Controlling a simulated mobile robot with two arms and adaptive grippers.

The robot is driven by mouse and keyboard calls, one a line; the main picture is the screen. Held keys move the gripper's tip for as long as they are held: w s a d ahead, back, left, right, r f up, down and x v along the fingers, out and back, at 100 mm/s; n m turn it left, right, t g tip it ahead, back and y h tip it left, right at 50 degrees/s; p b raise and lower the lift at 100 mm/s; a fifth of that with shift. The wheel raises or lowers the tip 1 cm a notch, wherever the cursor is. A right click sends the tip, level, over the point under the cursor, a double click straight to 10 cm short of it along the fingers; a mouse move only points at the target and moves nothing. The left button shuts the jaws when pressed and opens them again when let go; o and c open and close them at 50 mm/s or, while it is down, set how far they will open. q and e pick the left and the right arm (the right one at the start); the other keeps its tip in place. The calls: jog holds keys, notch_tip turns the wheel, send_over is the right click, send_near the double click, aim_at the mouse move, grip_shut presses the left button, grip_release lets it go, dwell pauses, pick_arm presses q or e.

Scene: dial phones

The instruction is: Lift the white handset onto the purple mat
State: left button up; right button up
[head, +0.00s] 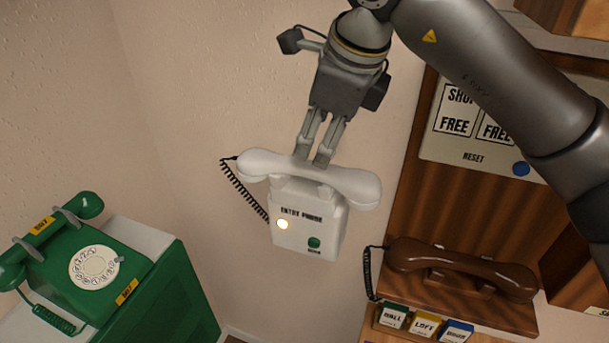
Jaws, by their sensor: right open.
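The white handset (345,181) rests across the top of the white entry phone (290,236), which is fixed to the wall in the middle of the head view. A black coiled cord runs from the handset's left end to the phone's body. My right gripper (312,160) points down at the middle of the handset from above. Its jaws are open and its fingertips overlap the handset's upper edge; whether they touch it I cannot tell. The purple mat is not clearly in view. My left gripper is out of view.
A green dial phone (93,268) stands on a green and white cabinet (180,290) at lower left. A brown handset (460,268) lies on a wooden cradle at lower right, above coloured label blocks (425,325). A panel (470,140) with a blue button hangs behind my right arm.

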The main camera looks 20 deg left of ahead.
aim_at(308, 165)
jog(key=p+x, duration=0.1)
jog(key=x, duration=0.4)
jog(key=shift+w+f, duration=0.25)
jog(key=shift+a+f+p, duration=0.1)
jog(key=shift+f+p, duration=0.1)
jog(key=shift+p, duration=0.35)
jog(key=p+x, duration=0.2)
jog(key=x, duration=0.2)
jog(key=shift+s+a+p, duration=0.1)
jog(key=shift+a+p, duration=0.1)
jog(key=shift+p, duration=0.1)
jog(key=shift+f, duration=0.4)
jog(key=shift+c, duration=0.2)
